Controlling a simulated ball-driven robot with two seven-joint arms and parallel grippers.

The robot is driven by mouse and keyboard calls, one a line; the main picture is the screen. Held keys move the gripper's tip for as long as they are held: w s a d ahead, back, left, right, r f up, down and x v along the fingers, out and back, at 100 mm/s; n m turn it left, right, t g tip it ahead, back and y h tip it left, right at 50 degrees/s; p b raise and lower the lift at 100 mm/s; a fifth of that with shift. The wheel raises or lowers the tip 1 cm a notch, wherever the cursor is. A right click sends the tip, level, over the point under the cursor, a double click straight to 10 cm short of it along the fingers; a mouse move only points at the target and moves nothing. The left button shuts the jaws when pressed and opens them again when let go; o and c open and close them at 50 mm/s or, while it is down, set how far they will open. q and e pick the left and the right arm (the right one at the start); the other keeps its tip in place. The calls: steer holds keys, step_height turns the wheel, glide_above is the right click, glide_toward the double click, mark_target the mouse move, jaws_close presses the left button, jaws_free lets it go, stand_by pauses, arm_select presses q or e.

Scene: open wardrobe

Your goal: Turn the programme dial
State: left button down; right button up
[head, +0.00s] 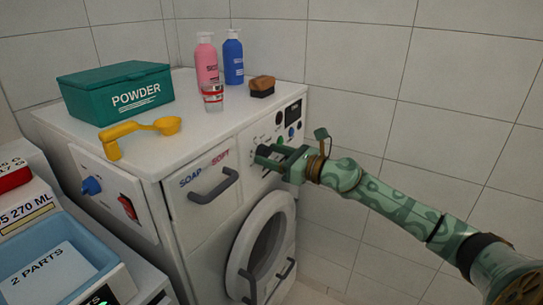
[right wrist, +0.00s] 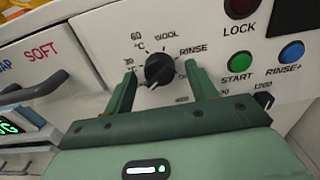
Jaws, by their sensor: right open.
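The programme dial (right wrist: 160,69) is a round black knob on the washing machine's white front panel, with a ring of printed labels such as WOOL, RINSE and temperatures around it. My right gripper (right wrist: 163,76) is open, with one green finger to the left of the dial and one to the right. In the right wrist view there seem to be gaps between the fingers and the knob; I cannot tell if either touches. In the head view my right gripper (head: 266,155) reaches the panel from the right and largely hides the dial. My left gripper is out of view.
A drawer handle (head: 214,186) juts out at left. A powder box (head: 115,93), yellow scoop (head: 140,130), bottles and brush (head: 262,87) stand on top.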

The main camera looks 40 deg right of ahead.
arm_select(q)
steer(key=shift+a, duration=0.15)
arm_select(e)
steer(key=shift+w+a, duration=0.1)
steer(key=shift+w, duration=0.05)
steer(key=c, duration=1)
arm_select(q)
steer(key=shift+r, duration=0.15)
arm_select(e)
steer(key=m+p, duration=0.2)
steer(key=m, duration=0.1)
steer(key=shift+r+p, duration=0.2)
steer(key=shift+p, duration=0.2)
steer(key=m+p, duration=0.4)
steer(key=m, duration=0.2)
steer(key=shift+m, duration=0.4)
steer(key=m+p, duration=0.4)
steer(key=m, duration=0.1)
arm_select(q)
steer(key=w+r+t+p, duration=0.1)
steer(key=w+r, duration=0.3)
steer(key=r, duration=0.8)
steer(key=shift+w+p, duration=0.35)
steer(key=shift+p, duration=0.3)
arm_select(e)
steer(key=shift+f+m, duration=0.15)
steer(key=shift+m, duration=2.25)
